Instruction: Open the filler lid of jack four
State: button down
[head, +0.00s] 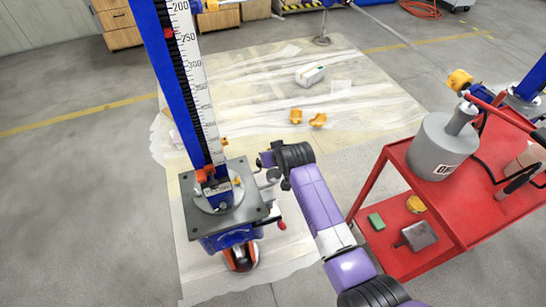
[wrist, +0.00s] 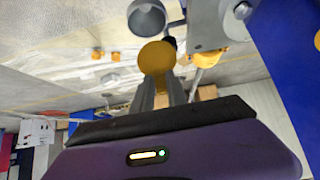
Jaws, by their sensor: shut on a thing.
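A jack with a blue column and scale (head: 188,85) stands upright on a grey plate (head: 230,212) at left in the head view; I cannot read its number. My gripper (head: 271,177) is beside the plate's right side, largely hidden by my purple arm. In the wrist view my gripper (wrist: 161,85) is shut on a round yellow lid (wrist: 157,57). A grey, cup-like round opening (wrist: 147,18) shows just beyond the lid. I cannot tell whether the lid is still joined to it.
A red cart (head: 400,230) with a grey cylinder (head: 438,147) on top stands to the right. A red-tipped handle (head: 281,225) sticks out near the plate.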

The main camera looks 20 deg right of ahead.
jog(key=shift+w+r, duration=0.25)
jog(key=shift+w, duration=0.05)
jog(key=c, duration=1.3)
grip_release()
jog(key=shift+s, duration=0.1)
jog(key=shift+v, duration=3.85)
